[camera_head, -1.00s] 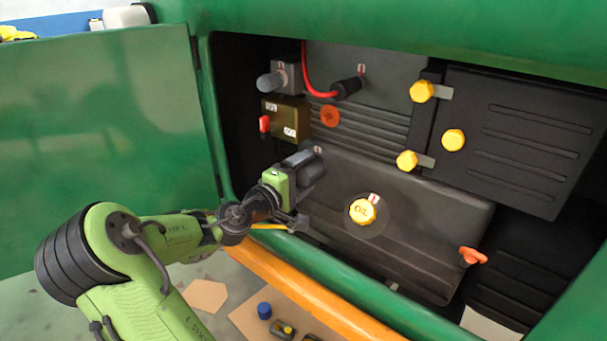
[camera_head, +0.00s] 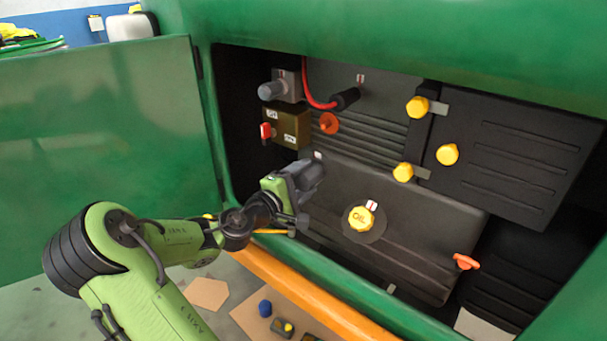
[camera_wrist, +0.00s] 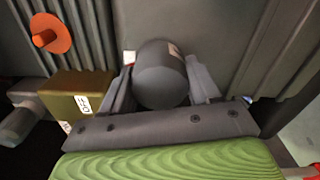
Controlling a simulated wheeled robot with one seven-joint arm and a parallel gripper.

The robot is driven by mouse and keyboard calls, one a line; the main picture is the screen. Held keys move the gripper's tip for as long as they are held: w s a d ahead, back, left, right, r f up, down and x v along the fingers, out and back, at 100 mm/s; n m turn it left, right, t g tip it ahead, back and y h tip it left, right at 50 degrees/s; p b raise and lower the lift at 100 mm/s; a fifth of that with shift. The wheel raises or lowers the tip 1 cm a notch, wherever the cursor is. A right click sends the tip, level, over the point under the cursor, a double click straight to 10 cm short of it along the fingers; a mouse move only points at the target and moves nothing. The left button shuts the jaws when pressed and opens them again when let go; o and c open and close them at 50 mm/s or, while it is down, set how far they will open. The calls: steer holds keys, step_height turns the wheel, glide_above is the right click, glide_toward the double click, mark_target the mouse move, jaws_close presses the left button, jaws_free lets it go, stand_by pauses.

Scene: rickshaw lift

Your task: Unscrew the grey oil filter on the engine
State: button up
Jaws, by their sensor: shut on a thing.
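The grey oil filter (camera_wrist: 162,75) is a short dark grey cylinder with a small pale label, in the middle of the wrist view. My gripper (camera_wrist: 160,92) has one finger on each side of it and is shut on it. In the head view my gripper (camera_head: 309,180) is at the left part of the engine (camera_head: 420,225), below the brown switch box. There the gripper mostly hides the filter. In the wrist view the filter's far end is close to the engine face; I cannot tell whether its thread is still engaged.
A yellow OIL cap (camera_head: 361,218) sits right of my gripper. A brown box (camera_head: 287,126) with a red switch and an orange knob (camera_head: 329,123) are above. The orange sill (camera_head: 310,295) runs below. The open green door (camera_head: 100,130) stands at the left.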

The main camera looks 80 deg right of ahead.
steer(key=shift+n+p, duration=0.7)
steer(key=shift+n, duration=0.1)
steer(key=shift+r+n+p, duration=0.15)
steer(key=shift+n+p, duration=0.95)
steer(key=shift+p, duration=0.2)
steer(key=shift+n+p, duration=0.8)
